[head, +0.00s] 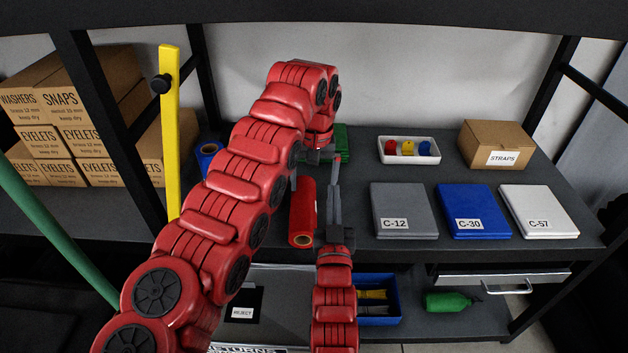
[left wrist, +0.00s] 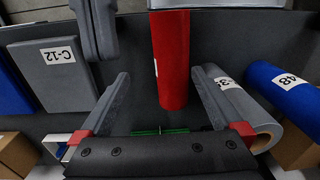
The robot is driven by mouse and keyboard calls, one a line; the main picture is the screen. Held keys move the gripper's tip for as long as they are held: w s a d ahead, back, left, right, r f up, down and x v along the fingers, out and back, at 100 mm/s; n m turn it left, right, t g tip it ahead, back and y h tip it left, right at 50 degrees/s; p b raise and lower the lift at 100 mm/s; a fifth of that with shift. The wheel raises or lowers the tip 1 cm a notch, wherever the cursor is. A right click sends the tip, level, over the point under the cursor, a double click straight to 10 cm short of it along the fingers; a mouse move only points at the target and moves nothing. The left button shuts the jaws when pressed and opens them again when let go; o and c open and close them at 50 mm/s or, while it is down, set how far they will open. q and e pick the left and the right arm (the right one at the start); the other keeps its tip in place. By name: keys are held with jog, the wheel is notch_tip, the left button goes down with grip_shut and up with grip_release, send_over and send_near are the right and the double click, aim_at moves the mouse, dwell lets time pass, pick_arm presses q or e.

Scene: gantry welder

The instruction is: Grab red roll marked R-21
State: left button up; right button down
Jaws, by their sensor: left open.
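A red roll (head: 302,213) lies on the shelf with its brown core end toward me. A sliver of white label shows on the red roll in the left wrist view (left wrist: 172,50), but its marking cannot be read. My left gripper (head: 306,180) reaches down from above at the roll's far end. In the left wrist view its open fingers (left wrist: 161,76) stand on either side of the roll, with visible gaps. My right gripper (head: 334,190) points away from me just right of the roll, its fingers together and empty. It also shows in the left wrist view (left wrist: 96,30).
A grey roll (left wrist: 235,108) and a blue roll (left wrist: 287,86) lie beside the red one; my left arm hides most of them in the head view. The C-12 case (head: 403,205), white tray (head: 409,158) and STRAPS box (head: 496,144) are to the right. A yellow post (head: 170,130) stands left.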

aim_at(312, 214)
pick_arm(q)
jog(key=shift+f, duration=0.1)
notch_tip(312, 214, down, 8)
jog(key=shift+a+r, duration=0.1)
jog(key=shift+r, duration=0.05)
jog(key=f, duration=0.1)
jog(key=s+f, duration=0.1)
jog(key=shift+a+f, duration=0.1)
jog(key=shift+f, duration=0.2)
jog(key=shift+w+f, duration=0.3)
jog(key=shift+f, duration=0.25)
jog(key=shift+w+f, duration=0.3)
jog(key=shift+f, duration=0.2)
jog(key=shift+s+r, duration=0.15)
jog(key=shift+r, duration=0.15)
jog(key=shift+f, duration=0.1)
jog(key=c, duration=0.4)
grip_shut()
pick_arm(e)
jog(key=shift+r, duration=0.6)
